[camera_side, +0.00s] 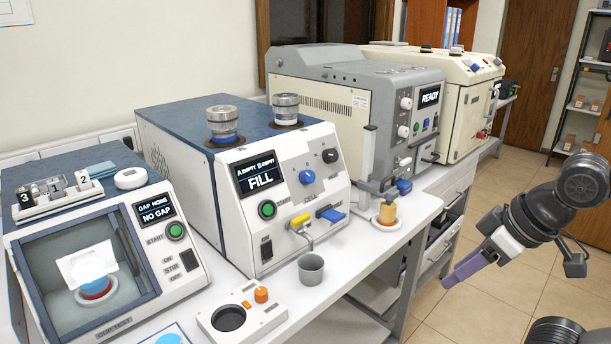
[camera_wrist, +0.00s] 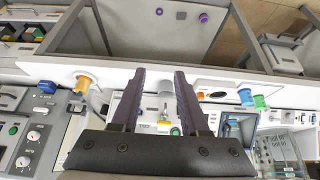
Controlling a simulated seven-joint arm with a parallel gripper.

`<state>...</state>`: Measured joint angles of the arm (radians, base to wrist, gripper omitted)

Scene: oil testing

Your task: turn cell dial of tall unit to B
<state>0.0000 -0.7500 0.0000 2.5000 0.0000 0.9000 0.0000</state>
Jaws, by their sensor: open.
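The white unit with a blue top (camera_side: 185,125) stands in the middle of the bench in the side view. Its display (camera_side: 262,176) reads "A EMPTY B EMPTY" and "FILL". A blue dial (camera_side: 306,177) sits on its sloped front, above the label CELL. I cannot read which letter its pointer marks. A black knob (camera_side: 330,155) is up and right of it. My gripper (camera_side: 462,276) hangs in front of the bench at the right, well apart from the dial. In the wrist view my gripper (camera_wrist: 159,74) shows two purple fingers spread apart with nothing held between them.
A yellow lever (camera_side: 299,221) and blue lever (camera_side: 331,214) stick out below the dial. A grey cup (camera_side: 311,269) stands in front. An amber cup (camera_side: 387,213) stands under the grey READY unit (camera_side: 340,85). The space between gripper and bench is clear.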

